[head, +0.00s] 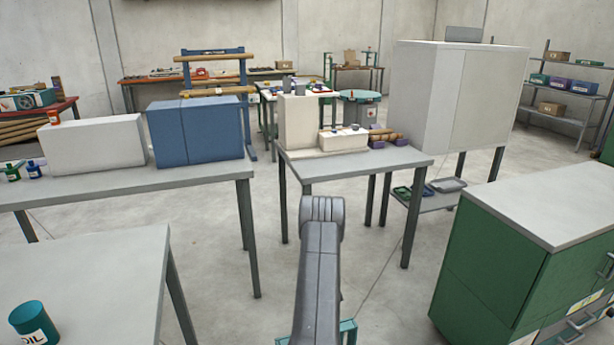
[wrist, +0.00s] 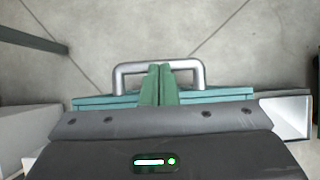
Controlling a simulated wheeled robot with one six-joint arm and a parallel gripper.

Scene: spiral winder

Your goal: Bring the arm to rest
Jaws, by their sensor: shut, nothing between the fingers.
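My arm (head: 321,270) reaches up from the bottom middle of the head view, its grey rounded joint uppermost, over open floor. It appears clear of the tables. My gripper's fingertips are not distinguishable in the head view. In the wrist view my gripper (wrist: 160,72) shows two green fingers pressed together at the middle, with nothing between them. A silver handle-like bar (wrist: 128,68) and teal edges (wrist: 215,95) show around the fingers; I cannot tell whether they touch.
A grey table (head: 90,262) with a teal oil can (head: 33,322) stands at lower left. A longer table (head: 200,183) bears white and blue boxes. A small table (head: 350,168) stands ahead, a green cabinet (head: 490,260) at right. Bare floor (head: 385,290) lies between them.

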